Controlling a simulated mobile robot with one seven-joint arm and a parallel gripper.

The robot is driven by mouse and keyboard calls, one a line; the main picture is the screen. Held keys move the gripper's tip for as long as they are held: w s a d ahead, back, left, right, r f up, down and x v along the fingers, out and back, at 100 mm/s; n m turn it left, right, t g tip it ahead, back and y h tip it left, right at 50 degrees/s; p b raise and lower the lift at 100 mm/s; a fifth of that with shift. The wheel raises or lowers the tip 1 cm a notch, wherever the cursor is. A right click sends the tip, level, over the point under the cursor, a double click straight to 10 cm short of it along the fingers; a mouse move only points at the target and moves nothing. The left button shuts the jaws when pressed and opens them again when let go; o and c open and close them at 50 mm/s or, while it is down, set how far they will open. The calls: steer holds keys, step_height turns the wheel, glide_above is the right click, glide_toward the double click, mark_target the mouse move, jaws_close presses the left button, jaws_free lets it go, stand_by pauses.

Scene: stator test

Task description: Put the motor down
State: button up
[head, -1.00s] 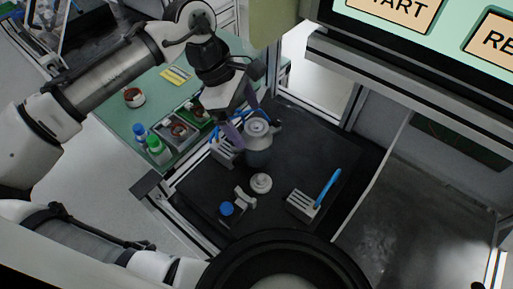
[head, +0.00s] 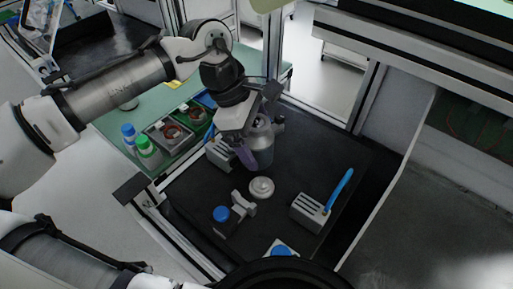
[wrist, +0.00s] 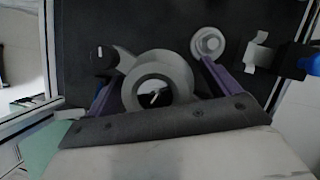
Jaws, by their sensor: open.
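The motor (head: 264,146), a grey metal cylinder with a side lug, stands upright on the black mat (head: 190,190), partly hidden behind my gripper. My gripper (head: 258,128) is open, with its purple fingers to either side of the motor. In the wrist view the motor's round end (wrist: 158,80) lies between the two spread fingers. I cannot tell whether either finger touches it.
A white round part (head: 261,188) sits in front of the motor. A bracket with a blue knob (head: 221,214) is at the front left. A slotted block (head: 309,213) with a blue tool (head: 339,188) is at the right.

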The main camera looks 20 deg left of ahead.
steer(key=shift+r, duration=0.1)
steer(key=c, duration=1.8)
